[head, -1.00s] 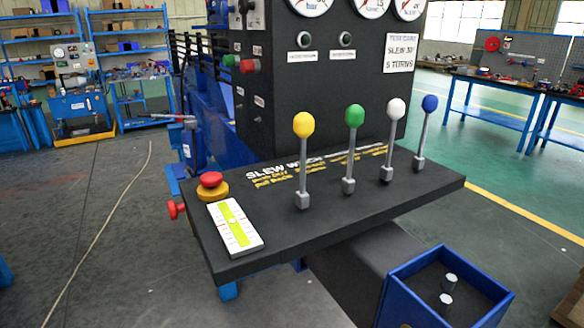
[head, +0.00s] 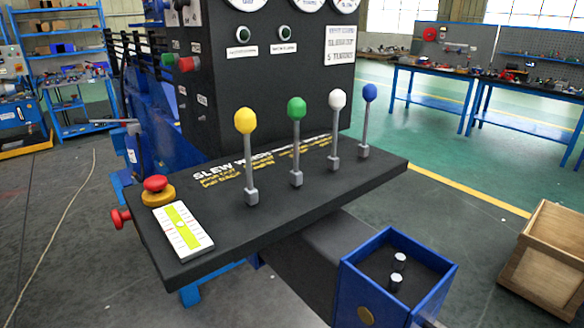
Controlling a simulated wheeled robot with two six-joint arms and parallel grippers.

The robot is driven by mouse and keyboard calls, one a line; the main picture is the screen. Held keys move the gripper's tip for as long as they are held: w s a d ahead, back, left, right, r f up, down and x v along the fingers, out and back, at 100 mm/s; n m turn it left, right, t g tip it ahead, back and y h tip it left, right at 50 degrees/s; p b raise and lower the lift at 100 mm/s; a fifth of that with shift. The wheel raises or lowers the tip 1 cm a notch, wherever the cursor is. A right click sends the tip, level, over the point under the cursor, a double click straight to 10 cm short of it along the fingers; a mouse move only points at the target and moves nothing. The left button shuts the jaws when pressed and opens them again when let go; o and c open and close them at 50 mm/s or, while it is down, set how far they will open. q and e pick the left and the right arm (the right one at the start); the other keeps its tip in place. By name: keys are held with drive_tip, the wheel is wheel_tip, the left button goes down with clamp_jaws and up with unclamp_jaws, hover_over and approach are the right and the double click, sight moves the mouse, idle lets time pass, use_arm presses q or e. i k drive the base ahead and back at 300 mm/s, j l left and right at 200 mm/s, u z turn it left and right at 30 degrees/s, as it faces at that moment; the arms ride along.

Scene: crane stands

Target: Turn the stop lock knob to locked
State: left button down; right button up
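A black console shelf (head: 330,208) carries a red mushroom-shaped button (head: 155,184) on a yellow round base at its left end. A smaller red knob (head: 120,217) sticks out from the shelf's left side edge. I cannot tell for sure which of these is the stop lock knob, and no locked marking is readable. On the panel behind, a red knob (head: 188,64) and a green knob (head: 166,58) stick out on the left side. Neither of my grippers is in view.
Yellow (head: 245,121), green (head: 297,108), white (head: 338,100) and blue (head: 370,92) levers stand upright on the shelf. A white and yellow-green gauge (head: 183,232) lies beside the button. A blue open box (head: 372,285) and a wooden crate (head: 548,255) stand at right.

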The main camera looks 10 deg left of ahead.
sight(119, 219)
drive_tip(key=u, duration=1.35)
